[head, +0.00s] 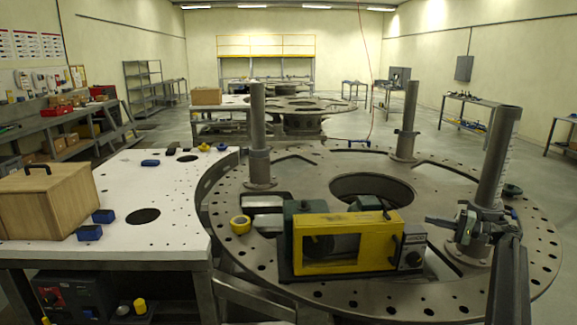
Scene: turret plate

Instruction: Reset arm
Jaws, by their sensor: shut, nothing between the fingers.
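My gripper (430,220) is shut and empty at the right of the head view. It points left, at the end of my dark arm, which rises from the bottom right. It is in front of the base of the right upright post (498,150). A yellow-framed device (345,268) is on the round turret plate (420,303), left of my gripper. The gap between gripper and post is hard to judge.
A white-topped table (150,225) stands left, with a wooden box (45,205) and small blue items. A yellow tape roll (240,225) lies on the plate's left side. Two more posts (258,135) (408,118) stand farther back. The plate has a large central hole.

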